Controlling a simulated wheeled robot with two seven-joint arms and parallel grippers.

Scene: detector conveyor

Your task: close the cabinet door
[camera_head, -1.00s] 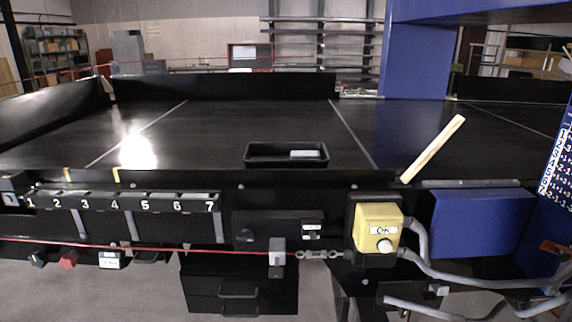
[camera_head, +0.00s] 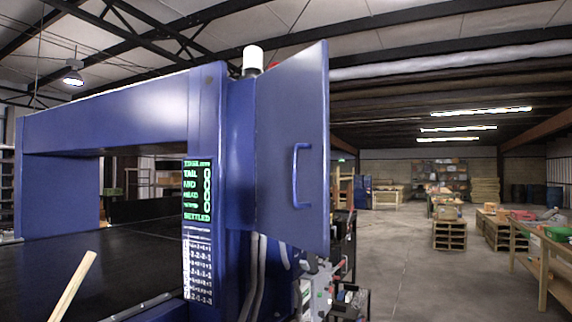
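The blue cabinet door (camera_head: 290,190) stands open on the right side of the blue detector frame, swung out toward the right. It has a blue bar handle (camera_head: 301,188) on its face. The blue cabinet body (camera_head: 240,150) shows in part beside the door's left edge. Whatever lies behind the door is hidden by it. Neither of my grippers is in view.
The blue detector arch (camera_head: 110,105) spans the black conveyor (camera_head: 125,260) on the left. A label panel (camera_head: 197,230) is on its post. A wooden stick (camera_head: 73,285) rises at lower left. Cables hang below the door. Open floor (camera_head: 400,270) and wooden tables (camera_head: 543,262) lie right.

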